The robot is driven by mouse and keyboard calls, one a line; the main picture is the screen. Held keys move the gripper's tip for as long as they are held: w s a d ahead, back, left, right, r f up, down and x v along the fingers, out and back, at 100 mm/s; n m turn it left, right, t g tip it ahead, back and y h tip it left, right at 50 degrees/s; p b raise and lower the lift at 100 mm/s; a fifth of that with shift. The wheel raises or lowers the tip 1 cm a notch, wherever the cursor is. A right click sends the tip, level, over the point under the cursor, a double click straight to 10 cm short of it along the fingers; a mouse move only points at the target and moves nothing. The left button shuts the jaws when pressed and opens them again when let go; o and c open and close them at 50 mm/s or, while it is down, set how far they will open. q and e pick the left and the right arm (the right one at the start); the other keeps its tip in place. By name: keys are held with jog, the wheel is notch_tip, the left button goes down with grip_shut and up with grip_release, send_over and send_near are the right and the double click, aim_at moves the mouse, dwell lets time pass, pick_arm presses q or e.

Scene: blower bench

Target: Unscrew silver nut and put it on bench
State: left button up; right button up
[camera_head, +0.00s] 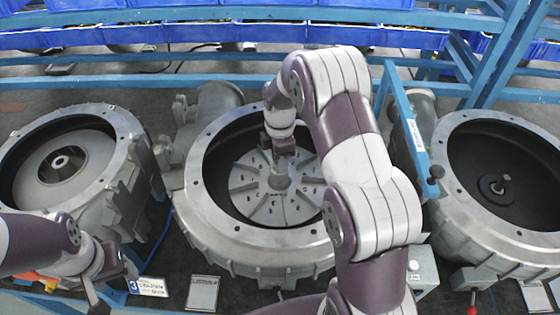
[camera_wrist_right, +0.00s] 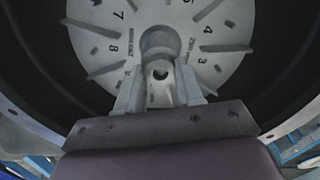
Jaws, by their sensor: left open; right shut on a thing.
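The middle blower housing (camera_head: 215,245) holds a grey finned impeller with numbered vanes (camera_head: 262,205). It also fills the top of the right wrist view (camera_wrist_right: 205,35). My right gripper (camera_head: 279,165) points down over the impeller's hub (camera_head: 280,183). In the right wrist view, its two fingers (camera_wrist_right: 158,92) are closed around the small silver nut (camera_wrist_right: 160,74), which has a dark hole. The nut is just in front of the round hub (camera_wrist_right: 159,42); I cannot tell whether it still touches the shaft. My left gripper (camera_head: 97,296) is open and low at the left front, away from the blowers.
A left blower (camera_head: 60,165) and a right blower (camera_head: 495,180) flank the middle one. A blue frame post (camera_head: 408,125) stands between the middle and right ones. Blue bins (camera_head: 210,35) line the back. Label plates (camera_head: 203,293) lie along the dark bench front.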

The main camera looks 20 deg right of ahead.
jog(key=n, duration=0.5)
jog(key=shift+n, duration=0.4)
jog(key=shift+c, duration=0.5)
jog(key=n, duration=0.3)
jog(key=shift+f+n+p, duration=0.1)
jog(key=shift+n+p, duration=0.2)
jog(key=shift+n, duration=0.1)
grip_shut()
jog(key=o, duration=0.8)
grip_release()
jog(key=shift+a, duration=0.1)
